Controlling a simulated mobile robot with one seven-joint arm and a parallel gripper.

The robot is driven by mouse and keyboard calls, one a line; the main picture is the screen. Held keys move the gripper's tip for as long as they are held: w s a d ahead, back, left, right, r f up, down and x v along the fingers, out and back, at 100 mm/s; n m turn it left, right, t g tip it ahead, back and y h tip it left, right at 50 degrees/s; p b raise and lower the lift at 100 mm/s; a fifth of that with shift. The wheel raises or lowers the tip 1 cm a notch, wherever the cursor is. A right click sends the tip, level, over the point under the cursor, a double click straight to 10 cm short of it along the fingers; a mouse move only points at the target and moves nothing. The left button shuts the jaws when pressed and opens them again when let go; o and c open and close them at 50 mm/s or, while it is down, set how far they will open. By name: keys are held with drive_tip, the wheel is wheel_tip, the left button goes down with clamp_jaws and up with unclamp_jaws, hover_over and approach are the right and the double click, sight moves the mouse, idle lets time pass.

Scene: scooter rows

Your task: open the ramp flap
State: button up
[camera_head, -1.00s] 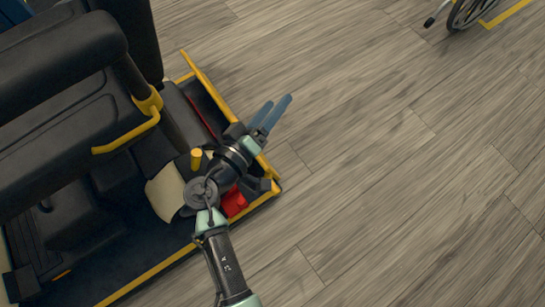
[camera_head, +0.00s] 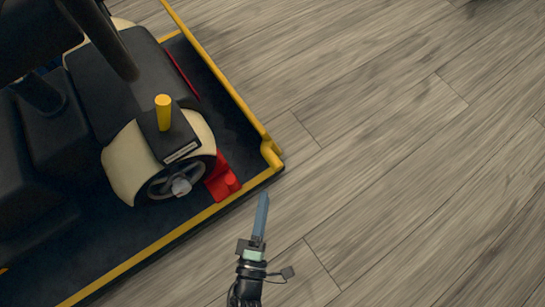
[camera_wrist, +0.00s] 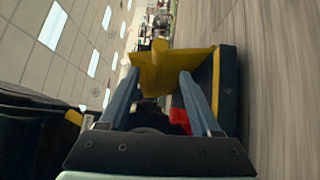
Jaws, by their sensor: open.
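The ramp flap looks like the yellow upright edge (camera_head: 232,96) along the right side of the dark platform, with a short yellow stub at its near end. In the wrist view a yellow panel (camera_wrist: 172,76) with a rounded knob stands ahead, between and beyond my fingers; I take it to be the same flap. My gripper (camera_head: 263,200) is just off the platform's near right corner, over the floor, fingers pointing up the picture. In the wrist view my gripper (camera_wrist: 158,82) is open, its fingers apart with nothing visibly held.
A scooter with a cream fender (camera_head: 125,165) and yellow post (camera_head: 163,112) stands on the yellow-edged platform (camera_head: 150,262). A red block (camera_head: 222,180) sits by its wheel near the corner. The wooden floor (camera_head: 410,170) to the right is clear.

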sight(272, 157)
drive_tip(key=w+b, duration=0.1)
drive_tip(key=w, duration=0.2)
drive_tip(key=w+d+b, duration=0.1)
drive_tip(key=w, duration=0.3)
drive_tip(key=w+b, duration=0.2)
drive_tip(key=w, duration=0.1)
drive_tip(key=shift+w+d+r, duration=0.25)
drive_tip(key=shift+w+d, duration=0.1)
drive_tip(key=shift+w, duration=0.05)
drive_tip(key=shift+w+d+r, duration=0.1)
drive_tip(key=shift+w+r, duration=0.05)
drive_tip(key=shift+w, duration=0.45)
clamp_jaws()
